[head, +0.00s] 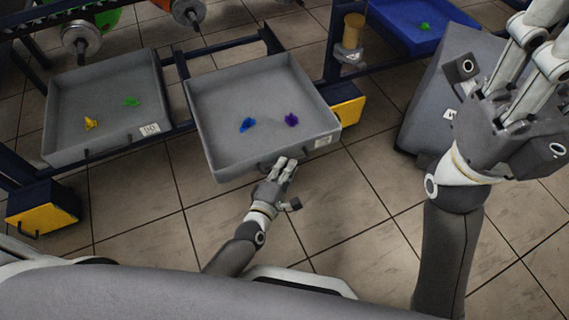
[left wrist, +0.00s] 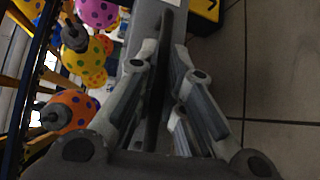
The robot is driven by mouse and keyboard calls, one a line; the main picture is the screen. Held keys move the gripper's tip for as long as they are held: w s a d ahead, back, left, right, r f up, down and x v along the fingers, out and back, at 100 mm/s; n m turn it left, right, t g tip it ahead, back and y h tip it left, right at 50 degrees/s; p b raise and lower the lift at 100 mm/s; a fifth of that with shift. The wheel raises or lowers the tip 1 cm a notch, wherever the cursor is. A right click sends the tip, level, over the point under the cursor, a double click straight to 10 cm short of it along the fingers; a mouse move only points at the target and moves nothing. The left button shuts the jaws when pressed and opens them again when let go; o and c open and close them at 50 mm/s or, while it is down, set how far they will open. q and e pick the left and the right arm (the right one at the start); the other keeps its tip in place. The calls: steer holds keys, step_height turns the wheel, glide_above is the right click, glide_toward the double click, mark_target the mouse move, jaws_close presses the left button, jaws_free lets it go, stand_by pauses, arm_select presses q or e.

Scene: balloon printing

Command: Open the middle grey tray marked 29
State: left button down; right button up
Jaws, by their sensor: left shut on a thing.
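The middle grey tray (head: 215,105) is pulled out from the rack, with a blue piece (head: 247,125) and a purple piece (head: 291,120) in it. Its white label (head: 323,141) is too small to read surely. My left gripper (head: 286,164) is at the tray's front edge, shut on its dark handle (head: 268,163). In the left wrist view the fingers lie on both sides of the dark handle bar (left wrist: 157,90). My right gripper (head: 530,50) is raised at the right, away from the tray; its fingertips are cut off by the picture edge.
Another pulled-out grey tray (head: 65,105), holding yellow and green pieces, is at the left. A blue tray (head: 385,15) is at the back right. A grey cabinet (head: 430,110) stands at the right. Yellow-fronted boxes (head: 45,212) sit low on the rack. The tiled floor in front is clear.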

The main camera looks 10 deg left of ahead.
arm_select(q)
steer(key=c, duration=1.5)
jaws_free()
